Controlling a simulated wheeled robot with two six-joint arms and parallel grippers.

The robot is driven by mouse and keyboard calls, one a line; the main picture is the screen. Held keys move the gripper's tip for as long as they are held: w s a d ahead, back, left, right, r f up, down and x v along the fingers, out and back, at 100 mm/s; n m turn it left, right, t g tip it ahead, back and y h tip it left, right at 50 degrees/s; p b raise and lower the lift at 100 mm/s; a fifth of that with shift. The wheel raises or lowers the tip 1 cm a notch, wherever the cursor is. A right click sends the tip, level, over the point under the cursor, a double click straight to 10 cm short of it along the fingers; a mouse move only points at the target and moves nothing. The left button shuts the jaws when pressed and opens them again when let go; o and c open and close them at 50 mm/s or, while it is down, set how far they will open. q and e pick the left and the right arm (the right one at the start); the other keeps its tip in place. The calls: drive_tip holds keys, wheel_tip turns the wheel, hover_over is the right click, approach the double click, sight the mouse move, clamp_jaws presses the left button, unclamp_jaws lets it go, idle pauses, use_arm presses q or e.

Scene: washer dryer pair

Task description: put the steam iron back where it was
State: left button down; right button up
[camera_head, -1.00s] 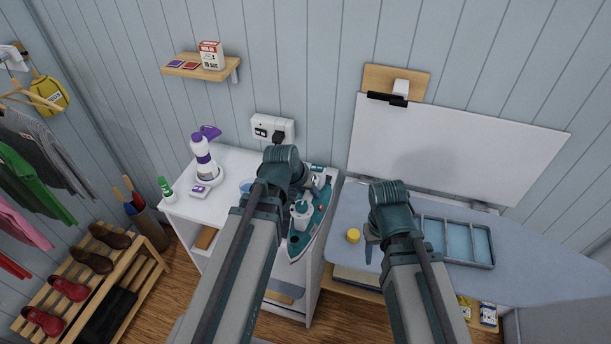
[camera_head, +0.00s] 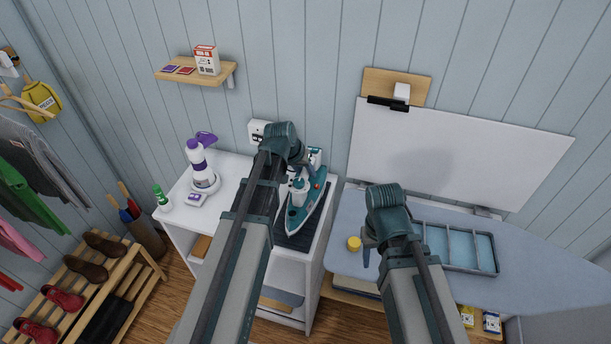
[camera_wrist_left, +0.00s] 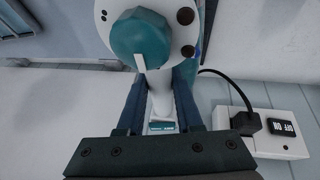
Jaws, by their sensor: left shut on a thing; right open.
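The teal and white steam iron (camera_head: 303,211) is over the right part of the white cabinet top, above a dark ribbed pad (camera_head: 296,241). My left gripper (camera_wrist_left: 160,88) is shut on the iron's white handle, as the left wrist view shows. In the head view my left wrist hides part of the gripper and the iron's rear. I cannot tell whether the iron touches the pad. My right gripper (camera_head: 369,246) is open and empty above the ironing board, mostly hidden by its own wrist.
The ironing board (camera_head: 345,220) carries a yellow round item (camera_head: 354,243) and a divided tray (camera_head: 457,247). A wall outlet (camera_wrist_left: 270,134) with a plugged black cord is behind the iron.

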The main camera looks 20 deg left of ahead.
use_arm(q)
drive_tip(key=shift+w+a+f+b, duration=0.15)
drive_tip(key=shift+w+f+b, duration=0.05)
drive_tip(key=shift+w, duration=0.25)
drive_tip(key=shift+w+a+f+b, duration=0.15)
drive_tip(key=shift+w+f, duration=0.05)
drive_tip(key=shift+w, duration=0.25)
drive_tip(key=shift+s+f+b, duration=0.1)
drive_tip(key=shift+f+b, duration=1.35)
drive_tip(key=shift+b, duration=0.05)
drive_tip(key=shift+f, duration=0.1)
drive_tip(key=c, duration=0.6)
unclamp_jaws()
drive_tip(key=shift+o, duration=0.2)
